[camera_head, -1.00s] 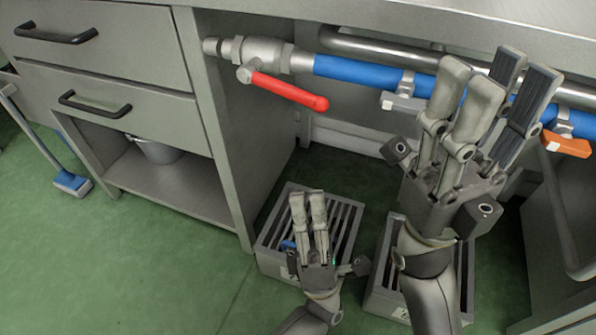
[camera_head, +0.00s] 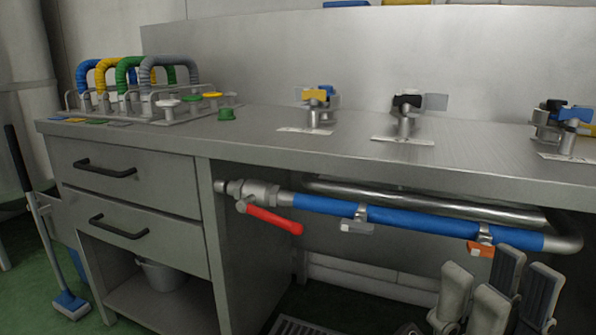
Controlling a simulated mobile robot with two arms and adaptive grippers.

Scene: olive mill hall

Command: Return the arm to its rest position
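My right gripper (camera_head: 498,292) shows at the bottom right of the head view, with only its finger pads in the frame. The pads stand apart with a gap between them and nothing in it. It is in front of the bench's open bay, below the blue pipe (camera_head: 400,217), apart from it as far as I can tell. Its palm and my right arm are cut off by the lower edge. My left gripper is not in the frame.
A steel bench (camera_head: 300,150) spans the view, with valves and coloured hoses (camera_head: 140,75) on top. A red lever (camera_head: 272,219) juts out below it. Drawers (camera_head: 125,175) are at the left, above a bucket (camera_head: 160,273). A floor grate (camera_head: 300,327) shows at the bottom.

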